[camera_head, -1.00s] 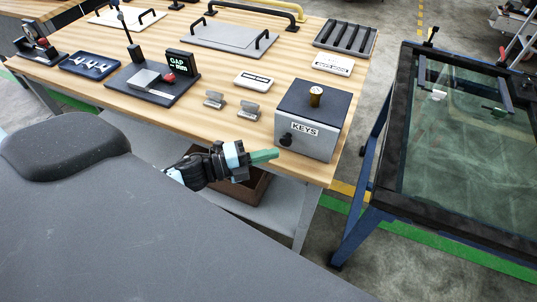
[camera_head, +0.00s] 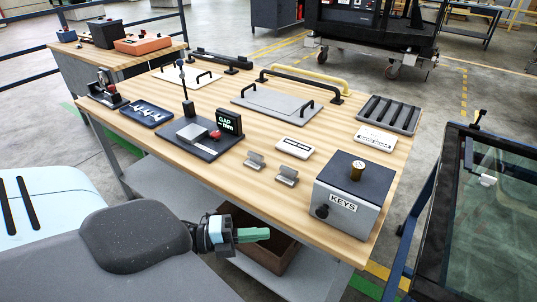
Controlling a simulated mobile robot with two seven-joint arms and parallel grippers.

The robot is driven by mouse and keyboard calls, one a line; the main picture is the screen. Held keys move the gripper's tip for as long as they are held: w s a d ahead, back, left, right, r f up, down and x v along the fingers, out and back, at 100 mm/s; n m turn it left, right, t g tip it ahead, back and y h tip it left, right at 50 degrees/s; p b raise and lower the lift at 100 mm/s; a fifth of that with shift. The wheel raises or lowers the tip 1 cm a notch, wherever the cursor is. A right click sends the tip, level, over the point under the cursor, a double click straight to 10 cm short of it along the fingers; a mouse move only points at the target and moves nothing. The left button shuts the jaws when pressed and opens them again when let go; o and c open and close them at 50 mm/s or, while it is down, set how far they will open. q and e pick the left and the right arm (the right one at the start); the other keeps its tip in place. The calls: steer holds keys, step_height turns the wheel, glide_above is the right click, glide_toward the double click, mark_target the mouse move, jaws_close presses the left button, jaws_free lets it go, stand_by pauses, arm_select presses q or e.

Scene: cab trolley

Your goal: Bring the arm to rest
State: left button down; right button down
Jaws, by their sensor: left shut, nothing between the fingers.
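My left gripper (camera_head: 252,234) shows at the lower middle, in front of the workbench's near edge and below the tabletop level in the picture. Its green fingers are together with nothing between them. It is apart from the grey KEYS box (camera_head: 345,207), which stands on the right front corner of the wooden workbench (camera_head: 215,178). Part of the left arm is hidden behind my own dark grey body. My right gripper does not show.
A brown bin (camera_head: 281,254) sits on the bench's lower shelf, behind the gripper. A gauge stand (camera_head: 205,145), small metal clips (camera_head: 286,176) and a slotted rack (camera_head: 388,113) are on the bench. A glass panel on a frame (camera_head: 485,220) stands at the right.

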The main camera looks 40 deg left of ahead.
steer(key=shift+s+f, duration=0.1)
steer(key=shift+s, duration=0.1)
